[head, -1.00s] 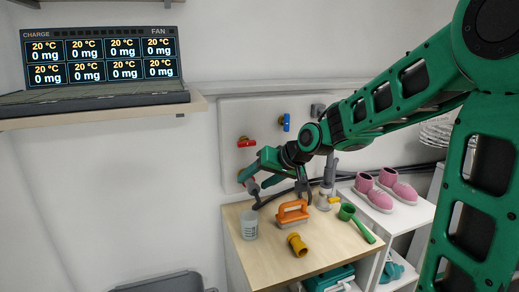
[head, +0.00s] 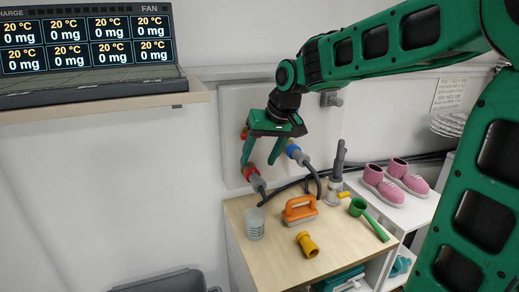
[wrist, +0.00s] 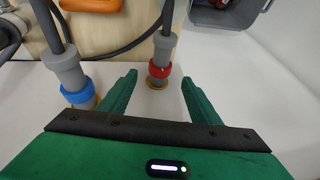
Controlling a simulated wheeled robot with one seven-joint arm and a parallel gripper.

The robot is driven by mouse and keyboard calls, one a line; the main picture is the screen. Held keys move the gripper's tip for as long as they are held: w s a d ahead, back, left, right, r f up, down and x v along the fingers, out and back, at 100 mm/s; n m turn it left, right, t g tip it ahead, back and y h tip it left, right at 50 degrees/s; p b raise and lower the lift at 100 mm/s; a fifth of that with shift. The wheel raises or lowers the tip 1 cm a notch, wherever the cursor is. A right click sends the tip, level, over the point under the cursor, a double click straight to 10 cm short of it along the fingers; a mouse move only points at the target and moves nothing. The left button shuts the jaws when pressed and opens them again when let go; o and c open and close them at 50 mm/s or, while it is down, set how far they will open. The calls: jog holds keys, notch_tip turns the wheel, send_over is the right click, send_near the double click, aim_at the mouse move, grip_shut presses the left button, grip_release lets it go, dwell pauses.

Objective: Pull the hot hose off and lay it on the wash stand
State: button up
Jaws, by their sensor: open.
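The hot hose (head: 257,184) has a grey end and red collar and is seated on a fitting on the white wall panel. In the wrist view, the hot hose (wrist: 163,45) shows its red collar between my fingertips. The blue-collared hose (head: 300,157) is seated to the right. The wash stand (head: 270,260) has a pale wooden top below the panel.
On the stand are a clear beaker (head: 254,225), an orange-handled brush (head: 299,210), a yellow fitting (head: 307,245), a grey tap (head: 334,190) and a green scoop (head: 365,215). Pink shoes (head: 385,185) sit on a white shelf to the right. The stand's front left is bare.

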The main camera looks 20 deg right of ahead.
aim_at(257, 176)
jog(key=shift+x, duration=3.05)
jog(key=shift+c, duration=0.3)
jog(key=c, duration=1.2)
jog(key=shift+c, duration=0.2)
jog(key=shift+s, duration=1.65)
jog(key=shift+s, duration=2.15)
